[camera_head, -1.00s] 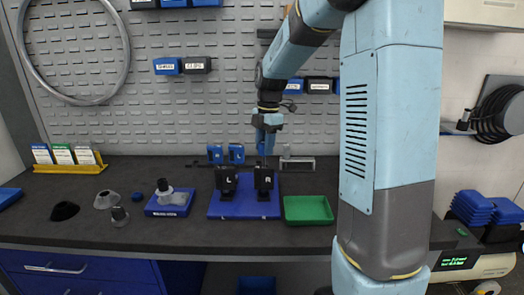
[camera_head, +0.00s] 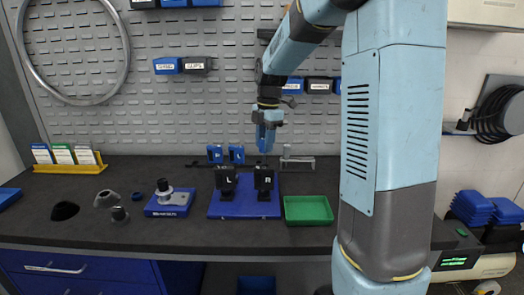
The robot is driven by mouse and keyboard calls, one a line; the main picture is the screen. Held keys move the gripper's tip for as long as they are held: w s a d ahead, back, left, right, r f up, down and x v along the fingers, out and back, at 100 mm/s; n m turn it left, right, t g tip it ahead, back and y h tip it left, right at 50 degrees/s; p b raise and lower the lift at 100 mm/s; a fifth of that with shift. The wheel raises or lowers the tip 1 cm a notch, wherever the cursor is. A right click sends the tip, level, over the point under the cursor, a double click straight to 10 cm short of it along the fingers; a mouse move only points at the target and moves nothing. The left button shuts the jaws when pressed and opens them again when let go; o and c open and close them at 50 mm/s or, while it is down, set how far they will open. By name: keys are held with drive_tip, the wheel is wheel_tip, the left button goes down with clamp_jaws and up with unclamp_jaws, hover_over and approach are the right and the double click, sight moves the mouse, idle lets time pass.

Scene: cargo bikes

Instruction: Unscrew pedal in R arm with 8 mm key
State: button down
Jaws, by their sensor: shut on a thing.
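Two black crank arms stand on a blue fixture plate (camera_head: 244,210) on the bench. The left one (camera_head: 227,180) is marked L, and the R arm (camera_head: 265,181) is marked R. My gripper (camera_head: 266,145) points down just above and behind the R arm, with its blue fingers shut. What it holds, likely the 8 mm key, is too small and dark to make out clearly. I cannot tell whether the key touches the R arm. The pedal in the R arm cannot be told apart from the black shape.
A green tray (camera_head: 308,222) lies right of the plate. A blue block (camera_head: 170,212) with a metal part stands left. Two blue labelled blocks (camera_head: 237,154) and a metal stand (camera_head: 300,163) are behind. Several small cones and cups lie further left. The front bench strip is clear.

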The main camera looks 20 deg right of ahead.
drive_tip(key=shift+r, duration=2.5)
